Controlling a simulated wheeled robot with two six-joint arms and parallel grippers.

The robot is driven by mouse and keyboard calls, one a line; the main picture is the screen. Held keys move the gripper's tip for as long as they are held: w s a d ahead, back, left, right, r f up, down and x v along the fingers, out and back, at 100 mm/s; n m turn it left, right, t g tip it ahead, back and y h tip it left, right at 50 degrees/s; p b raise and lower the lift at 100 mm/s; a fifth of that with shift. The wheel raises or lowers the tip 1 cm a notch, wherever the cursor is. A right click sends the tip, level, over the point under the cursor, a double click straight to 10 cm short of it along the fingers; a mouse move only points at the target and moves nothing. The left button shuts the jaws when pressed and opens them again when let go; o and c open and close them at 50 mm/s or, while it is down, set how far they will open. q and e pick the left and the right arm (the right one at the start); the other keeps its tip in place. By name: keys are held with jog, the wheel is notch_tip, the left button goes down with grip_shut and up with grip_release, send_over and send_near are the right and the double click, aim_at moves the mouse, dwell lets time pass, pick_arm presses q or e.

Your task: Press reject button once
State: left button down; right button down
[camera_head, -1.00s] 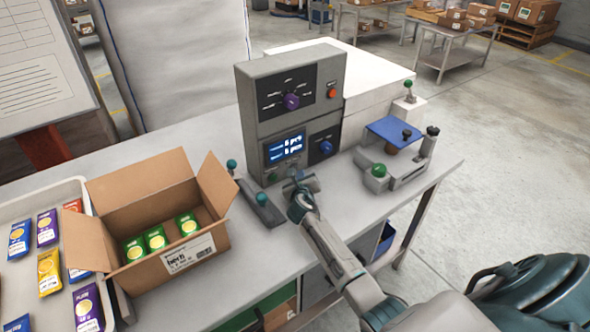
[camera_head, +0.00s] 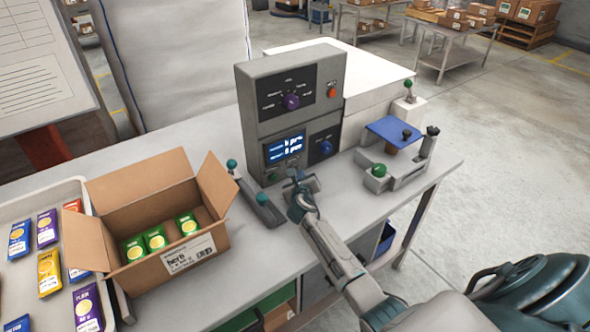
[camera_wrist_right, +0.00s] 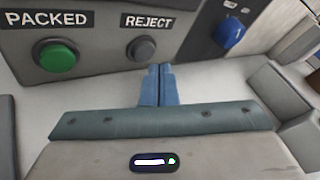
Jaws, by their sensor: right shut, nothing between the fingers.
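The grey reject button (camera_wrist_right: 141,49) sits under a REJECT label on the grey control panel in the right wrist view. My right gripper (camera_wrist_right: 158,70) is shut and empty, its blue fingertips pointing at the panel just below and right of that button. I cannot tell whether they touch the panel. In the head view my right gripper (camera_head: 292,174) is at the foot of the grey machine (camera_head: 262,126), where the reject button is too small or hidden to make out. My left gripper is not in view.
A green button (camera_wrist_right: 58,58) labelled PACKED is left of the reject button, and a blue knob (camera_wrist_right: 230,33) is to the right. A cardboard box (camera_head: 150,270) with several green packs stands left on the bench. A device with a blue plate (camera_head: 396,131) stands right.

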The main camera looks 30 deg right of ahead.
jog(key=shift+w, duration=0.45)
jog(key=shift+w+a, duration=0.1)
jog(key=shift+w, duration=0.3)
dwell(0.6)
dwell(0.4)
jog(key=shift+s+p, duration=0.75)
jog(key=shift+s, duration=0.1)
jog(key=shift+s+p, duration=0.55)
jog(key=shift+s+d+p, duration=0.15)
jog(key=shift+s+p, duration=0.35)
jog(key=shift+s, duration=0.5)
jog(key=shift+s+d+p, duration=0.15)
jog(key=shift+s+p, duration=0.3)
jog(key=shift+s, duration=0.5)
